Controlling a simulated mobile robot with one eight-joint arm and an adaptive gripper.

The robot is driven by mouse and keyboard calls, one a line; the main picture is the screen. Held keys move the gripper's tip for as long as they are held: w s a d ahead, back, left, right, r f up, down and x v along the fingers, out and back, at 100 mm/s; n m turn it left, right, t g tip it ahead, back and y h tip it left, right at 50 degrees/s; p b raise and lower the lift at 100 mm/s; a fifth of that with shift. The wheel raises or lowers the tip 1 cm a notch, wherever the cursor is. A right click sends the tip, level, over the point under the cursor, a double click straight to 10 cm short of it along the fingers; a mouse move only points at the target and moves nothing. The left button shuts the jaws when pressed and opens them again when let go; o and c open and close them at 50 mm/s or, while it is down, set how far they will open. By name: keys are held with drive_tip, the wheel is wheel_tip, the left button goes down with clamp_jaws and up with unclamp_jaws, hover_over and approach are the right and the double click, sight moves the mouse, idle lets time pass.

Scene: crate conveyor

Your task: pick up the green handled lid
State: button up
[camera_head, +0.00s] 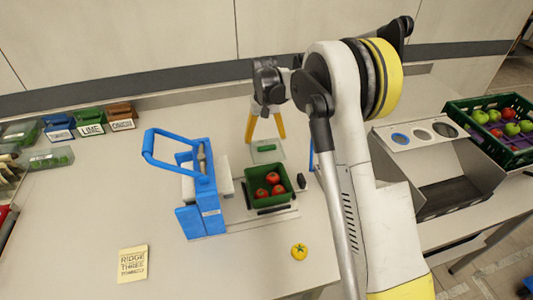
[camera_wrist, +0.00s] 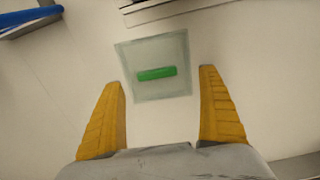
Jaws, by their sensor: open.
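The lid (camera_head: 266,156) is a clear square plate with a green bar handle, lying flat on the table behind the green crate of tomatoes. In the wrist view the lid (camera_wrist: 172,89) lies just beyond my fingertips, with its green handle (camera_wrist: 156,73) across its middle, slightly tilted. My gripper (camera_head: 266,138) is open and empty, with its yellow fingers pointing down above the lid. In the wrist view the two fingers (camera_wrist: 160,76) stand apart, one on each side of the lid's near part. I see no contact with the lid.
A green crate (camera_head: 283,198) holding red tomatoes sits in front of the lid, beside a blue lever device (camera_head: 207,205). A yellow tomato (camera_head: 299,251) and a printed card (camera_head: 133,264) lie nearer. Labelled boxes (camera_head: 91,121) stand at the left back. The table left of the lid is partly clear.

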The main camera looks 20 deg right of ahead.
sight(267, 146)
drive_tip(key=f, duration=0.1)
drive_tip(key=f+b, duration=0.1)
drive_tip(key=f, duration=0.1)
drive_tip(key=f+b, duration=0.1)
drive_tip(key=f, duration=0.1)
drive_tip(key=shift+w+d+f, duration=0.15)
drive_tip(key=shift+w+d, duration=0.05)
drive_tip(key=shift+d, duration=0.15)
drive_tip(key=c, duration=0.9)
